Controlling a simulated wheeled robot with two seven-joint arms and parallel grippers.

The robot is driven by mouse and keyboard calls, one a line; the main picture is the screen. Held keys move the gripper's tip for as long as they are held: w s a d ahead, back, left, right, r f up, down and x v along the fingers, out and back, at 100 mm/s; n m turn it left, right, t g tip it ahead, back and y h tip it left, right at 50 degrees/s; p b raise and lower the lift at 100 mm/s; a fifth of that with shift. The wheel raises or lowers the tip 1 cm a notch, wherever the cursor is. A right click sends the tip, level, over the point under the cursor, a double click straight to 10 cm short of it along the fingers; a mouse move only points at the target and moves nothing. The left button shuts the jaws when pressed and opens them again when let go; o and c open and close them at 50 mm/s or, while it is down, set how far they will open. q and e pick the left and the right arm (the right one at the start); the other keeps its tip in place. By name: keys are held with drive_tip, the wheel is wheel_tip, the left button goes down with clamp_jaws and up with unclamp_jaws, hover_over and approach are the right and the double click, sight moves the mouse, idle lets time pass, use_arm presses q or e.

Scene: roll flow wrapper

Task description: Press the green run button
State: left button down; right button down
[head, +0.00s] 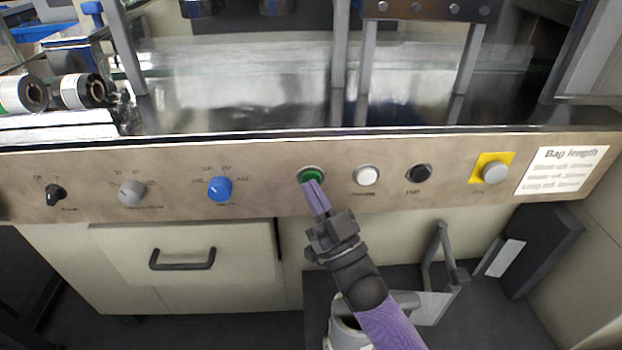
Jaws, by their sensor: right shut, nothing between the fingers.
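The green run button (311,174) sits in the middle of the metal control panel (260,203). My right gripper (313,184) is shut with nothing between its fingers. Its purple fingertips are at the lower part of the green button and cover some of it. I cannot tell whether they touch the button or press it in. My left gripper is not in view.
Left of the button are a blue knob (219,189), a grey knob (132,193) and a black switch (55,194). To the right are a white button (366,176), a black button (418,174) and a grey button on a yellow plate (495,172). A drawer handle (182,260) juts out below.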

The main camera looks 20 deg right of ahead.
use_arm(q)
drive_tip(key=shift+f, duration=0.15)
use_arm(e)
drive_tip(key=shift+w, duration=0.25)
idle(0.3)
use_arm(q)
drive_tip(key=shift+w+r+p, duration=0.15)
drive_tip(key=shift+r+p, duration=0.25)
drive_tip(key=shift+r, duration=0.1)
use_arm(e)
drive_tip(key=shift+s+a, duration=0.2)
drive_tip(key=shift+s, duration=0.6)
